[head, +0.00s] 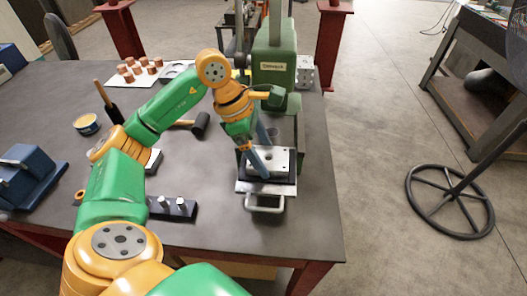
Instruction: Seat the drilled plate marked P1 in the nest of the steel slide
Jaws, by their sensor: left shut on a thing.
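The steel slide (265,187) with its loop handle (264,204) sticks out toward me from under the green press, near the table's right edge. A light drilled plate (281,160) lies level at the slide's dark nest; its mark is too small to read. I cannot tell whether it rests fully down in the nest or is a little above it. My left gripper (260,166) points down at the plate's left part, shut on it, and hides that part. My right gripper is not in view.
The green press (274,60) stands right behind the slide. A mallet (200,123), a dark block with pins (172,207), a tin (87,124), a brush (110,107) and a white board of copper pieces (138,72) lie to the left. A blue vise-like block (30,178) stands far left.

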